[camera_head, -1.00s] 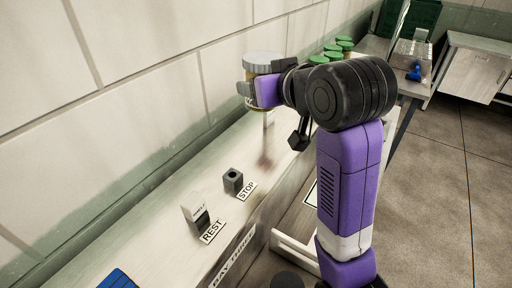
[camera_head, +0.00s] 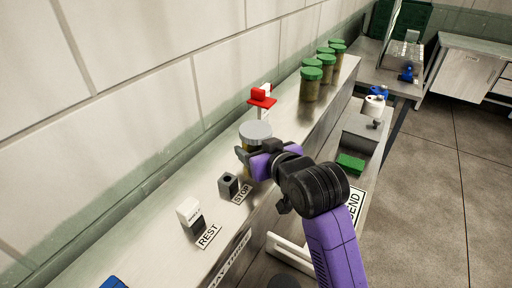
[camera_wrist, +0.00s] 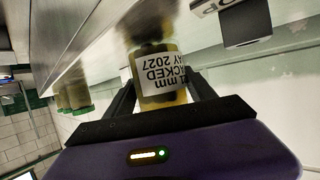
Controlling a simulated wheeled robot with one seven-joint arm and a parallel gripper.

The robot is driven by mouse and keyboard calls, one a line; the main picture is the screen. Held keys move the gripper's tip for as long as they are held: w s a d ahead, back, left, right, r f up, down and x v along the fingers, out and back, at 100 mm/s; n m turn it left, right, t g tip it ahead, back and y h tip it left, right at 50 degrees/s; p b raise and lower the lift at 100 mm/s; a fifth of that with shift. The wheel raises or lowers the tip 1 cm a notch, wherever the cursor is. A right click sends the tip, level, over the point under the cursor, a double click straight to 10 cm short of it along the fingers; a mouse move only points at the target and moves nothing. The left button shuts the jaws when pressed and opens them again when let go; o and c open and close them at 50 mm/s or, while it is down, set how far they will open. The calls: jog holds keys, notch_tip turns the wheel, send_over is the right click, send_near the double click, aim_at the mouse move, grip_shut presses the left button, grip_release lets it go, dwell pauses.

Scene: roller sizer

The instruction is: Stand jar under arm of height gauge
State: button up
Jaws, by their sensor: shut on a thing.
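A jar with a grey lid (camera_head: 255,131) is in my gripper (camera_head: 255,160), between the gauge and the STOP block. The wrist view shows its yellowish body and white printed label (camera_wrist: 158,73) between the two fingers (camera_wrist: 162,98). The jar looks about upright; I cannot tell whether its base touches the bench. The height gauge, with a red arm (camera_head: 262,99) and a pale post, stands just beyond the jar near the wall. The jar is on the near side of the red arm, not clearly beneath it. My gripper hides the jar's lower part.
A dark STOP block (camera_head: 229,185) and a white-and-black block (camera_head: 189,214) by the REST label stand nearer on the bench. Several green-lidded jars (camera_head: 311,84) stand farther along. A grey bin (camera_head: 360,135) and green block (camera_head: 350,164) lie to the right, lower down.

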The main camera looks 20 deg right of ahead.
jog(key=shift+f, duration=0.1)
jog(key=o, duration=1.8)
jog(key=shift+f, duration=0.1)
jog(key=shift+s+r, duration=0.15)
jog(key=shift+r, duration=0.05)
jog(key=v, duration=1.1)
jog(key=shift+s+r, duration=0.2)
jog(key=shift+s, duration=0.1)
